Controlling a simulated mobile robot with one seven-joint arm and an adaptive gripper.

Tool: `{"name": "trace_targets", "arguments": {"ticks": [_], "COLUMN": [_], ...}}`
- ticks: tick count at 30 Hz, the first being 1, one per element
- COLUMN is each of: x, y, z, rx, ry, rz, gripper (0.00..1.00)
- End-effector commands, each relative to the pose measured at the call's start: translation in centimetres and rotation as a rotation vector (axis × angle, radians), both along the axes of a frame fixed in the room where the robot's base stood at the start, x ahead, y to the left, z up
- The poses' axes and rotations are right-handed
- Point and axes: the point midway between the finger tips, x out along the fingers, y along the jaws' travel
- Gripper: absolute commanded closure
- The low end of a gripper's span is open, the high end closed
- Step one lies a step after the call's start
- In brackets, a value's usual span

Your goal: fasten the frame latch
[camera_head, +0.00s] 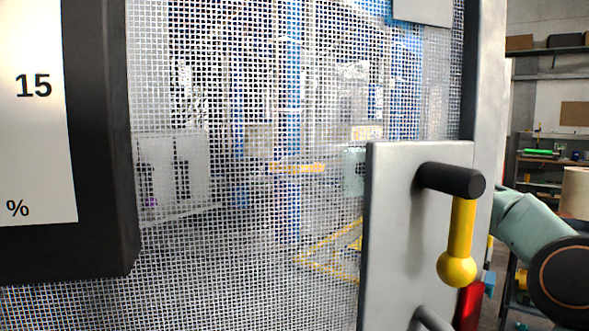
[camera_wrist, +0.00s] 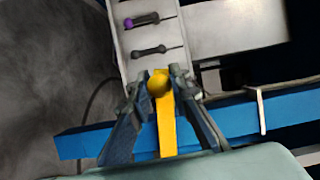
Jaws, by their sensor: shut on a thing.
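In the wrist view, my gripper (camera_wrist: 158,92) has its two dark fingers closed on either side of a yellow lever (camera_wrist: 166,135) with a round yellow knob (camera_wrist: 159,84) near the fingertips. In the head view, a grey steel plate (camera_head: 395,230) carries a black pivot (camera_head: 452,180) with a yellow lever (camera_head: 461,228) hanging down to a ball knob (camera_head: 456,269). No finger shows on that lever there. My gripper is hidden in the head view. I cannot tell whether both views show the same lever, or which is the frame latch.
In the wrist view, a pale panel (camera_wrist: 126,70) bears a purple-knobbed handle (camera_wrist: 141,21) and a dark handle (camera_wrist: 150,51). A blue beam (camera_wrist: 80,142) crosses below. In the head view, a wire mesh (camera_head: 250,270) and a dark-framed display (camera_head: 100,150) fill the left. Shelves stand far right.

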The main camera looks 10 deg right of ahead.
Motion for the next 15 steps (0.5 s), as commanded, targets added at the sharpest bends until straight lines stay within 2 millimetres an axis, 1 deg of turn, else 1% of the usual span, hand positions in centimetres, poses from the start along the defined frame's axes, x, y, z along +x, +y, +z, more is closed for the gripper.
{"name": "trace_targets", "arguments": {"ticks": [1,4,15], "x": [-0.01,-0.02,-0.05], "y": [0.04,0.06,0.05], "z": [-0.51,-0.87,-1.29], "rx": [-0.021,-0.052,-0.101], "ry": [-0.017,-0.047,-0.097], "rz": [0.0,0.001,0.002], "gripper": [1.0,1.0,1.0]}}
